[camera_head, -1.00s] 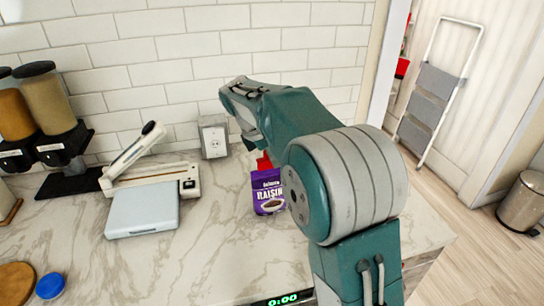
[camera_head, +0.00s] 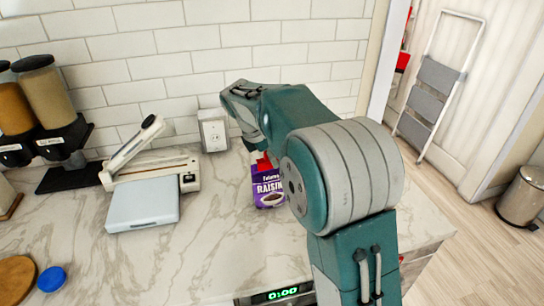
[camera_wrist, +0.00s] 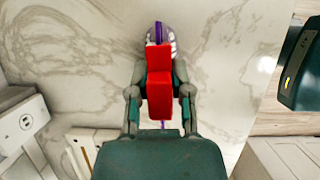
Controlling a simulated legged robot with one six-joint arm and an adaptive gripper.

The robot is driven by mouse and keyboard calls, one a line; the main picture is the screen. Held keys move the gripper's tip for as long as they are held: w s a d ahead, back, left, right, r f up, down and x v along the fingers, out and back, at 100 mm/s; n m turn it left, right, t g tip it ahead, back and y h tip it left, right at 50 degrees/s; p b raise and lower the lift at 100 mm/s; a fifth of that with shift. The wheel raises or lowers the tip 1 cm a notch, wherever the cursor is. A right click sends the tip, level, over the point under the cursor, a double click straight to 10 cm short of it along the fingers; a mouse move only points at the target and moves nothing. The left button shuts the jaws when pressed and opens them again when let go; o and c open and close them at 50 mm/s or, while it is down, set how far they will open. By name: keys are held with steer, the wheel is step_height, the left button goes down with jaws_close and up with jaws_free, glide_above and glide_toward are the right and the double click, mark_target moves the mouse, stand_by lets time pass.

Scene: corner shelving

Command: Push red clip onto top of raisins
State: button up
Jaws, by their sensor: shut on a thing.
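The purple raisins bag (camera_head: 268,188) stands upright on the marble counter, partly hidden by my arm in the head view. The red clip (camera_head: 263,162) shows at the top of the bag. In the wrist view, my gripper (camera_wrist: 160,100) has its two fingers on either side of the red clip (camera_wrist: 159,85) and is shut on it. The top of the raisins bag (camera_wrist: 161,36) shows just beyond the clip, with a thin purple edge running in line with it. The clip overlaps the bag's top; whether it is fully seated cannot be told.
A white sealer (camera_head: 150,168) with a raised lever and a pale scale (camera_head: 143,208) stand left of the bag. An outlet box (camera_head: 213,132) is against the tiled wall. Dispensers (camera_head: 50,105) stand at far left. The front counter is mostly clear.

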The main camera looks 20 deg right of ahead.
steer(key=o, duration=0.9)
steer(key=shift+f, duration=0.1)
steer(key=v, duration=1.2)
steer(key=shift+w, duration=0.1)
